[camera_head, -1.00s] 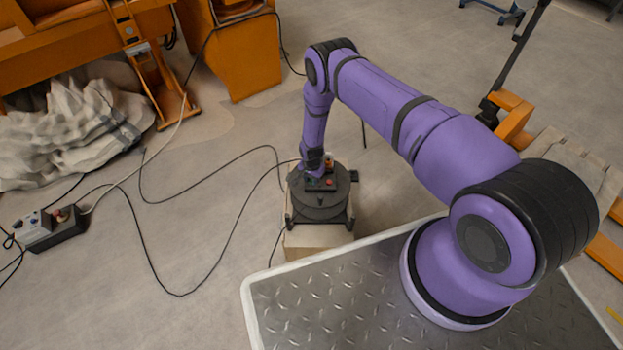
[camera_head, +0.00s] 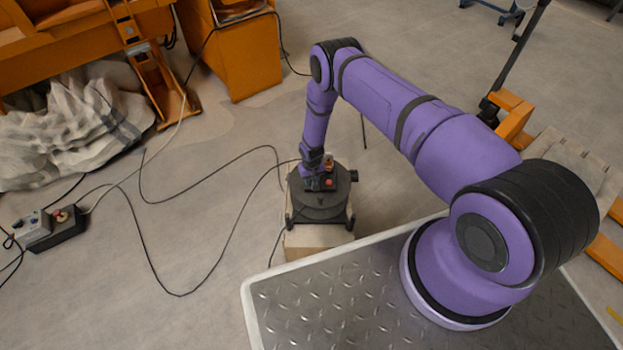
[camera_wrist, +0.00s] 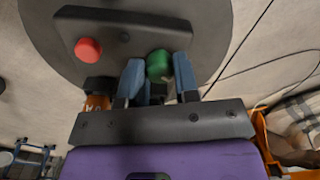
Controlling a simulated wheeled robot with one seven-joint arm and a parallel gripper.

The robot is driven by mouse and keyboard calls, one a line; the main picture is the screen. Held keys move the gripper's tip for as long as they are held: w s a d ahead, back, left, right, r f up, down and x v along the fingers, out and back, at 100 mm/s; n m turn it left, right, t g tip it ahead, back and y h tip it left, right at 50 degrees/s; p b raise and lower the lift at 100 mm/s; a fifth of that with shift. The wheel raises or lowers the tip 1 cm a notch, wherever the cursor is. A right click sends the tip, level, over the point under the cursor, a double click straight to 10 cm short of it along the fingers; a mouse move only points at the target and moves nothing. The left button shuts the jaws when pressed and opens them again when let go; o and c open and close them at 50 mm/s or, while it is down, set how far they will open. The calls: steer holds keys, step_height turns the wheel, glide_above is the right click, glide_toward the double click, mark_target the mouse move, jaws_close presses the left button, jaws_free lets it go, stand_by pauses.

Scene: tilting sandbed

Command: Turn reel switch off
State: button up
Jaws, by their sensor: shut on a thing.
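The dark round cable reel (camera_head: 322,208) stands on a pale block in front of my base in the head view. Its switch panel (camera_wrist: 122,28) has a red button (camera_wrist: 88,49) and a green knob (camera_wrist: 159,62) in the wrist view. My gripper (camera_wrist: 159,72) has its two blue-grey fingers on either side of the green knob and is shut on it. In the head view my gripper (camera_head: 312,183) is at the reel's top and hides the green knob, while the red button (camera_head: 329,183) shows just to its right.
Black cables (camera_head: 237,224) lie on the floor to the left of the reel. A small control box (camera_head: 57,227) is at far left. An orange machine (camera_head: 235,55) and a crumpled cloth (camera_head: 72,125) are at the back left. A pallet jack (camera_head: 512,115) stands at right.

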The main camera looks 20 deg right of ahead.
steer(key=shift+n, duration=0.5)
steer(key=o, duration=0.9)
steer(key=shift+o, duration=0.2)
steer(key=shift+r, duration=0.1)
step_height(320, 180, up, 11)
steer(key=shift+f, duration=0.2)
